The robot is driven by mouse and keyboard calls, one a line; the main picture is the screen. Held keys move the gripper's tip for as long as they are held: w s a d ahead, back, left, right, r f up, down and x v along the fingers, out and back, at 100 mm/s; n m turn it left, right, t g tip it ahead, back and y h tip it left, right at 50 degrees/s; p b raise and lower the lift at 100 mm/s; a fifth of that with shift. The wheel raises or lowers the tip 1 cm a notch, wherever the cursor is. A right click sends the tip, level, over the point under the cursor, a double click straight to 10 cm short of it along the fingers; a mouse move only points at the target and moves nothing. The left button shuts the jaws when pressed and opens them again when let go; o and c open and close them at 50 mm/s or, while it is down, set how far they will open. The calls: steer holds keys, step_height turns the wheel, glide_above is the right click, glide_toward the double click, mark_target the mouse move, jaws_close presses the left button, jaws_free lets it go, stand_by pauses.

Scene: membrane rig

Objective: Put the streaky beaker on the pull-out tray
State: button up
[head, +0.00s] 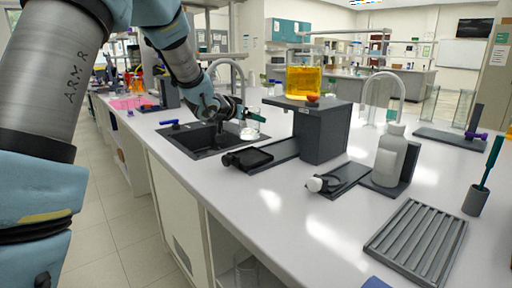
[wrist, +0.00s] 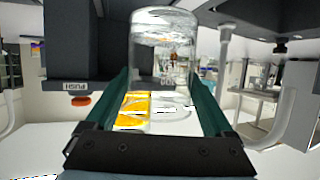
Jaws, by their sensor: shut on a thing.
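The streaky beaker (wrist: 162,52) is clear glass with pale streaks. It is between the green fingers of my gripper (wrist: 165,108) in the wrist view. In the head view my gripper (head: 247,114) is shut on the beaker (head: 252,127), holding it above the counter by the sink's right side. The pull-out tray (head: 250,157) is a small black tray at the near end of a dark base from the dark rig (head: 320,133). The tray looks empty and lies below and in front of the beaker. The fingers partly hide the beaker in the head view.
A container of orange liquid (head: 303,80) stands on the rig. A black sink (head: 197,143) with a tap is left of the tray. A white bottle (head: 389,155), a small stand with a white knob (head: 335,180) and a ribbed grey rack (head: 417,240) stand right. The counter's front is clear.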

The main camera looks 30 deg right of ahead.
mark_target(246, 138)
steer(key=shift+f, duration=3.6)
steer(key=shift+f, duration=0.2)
steer(key=o, duration=1.2)
steer(key=shift+o, duration=0.2)
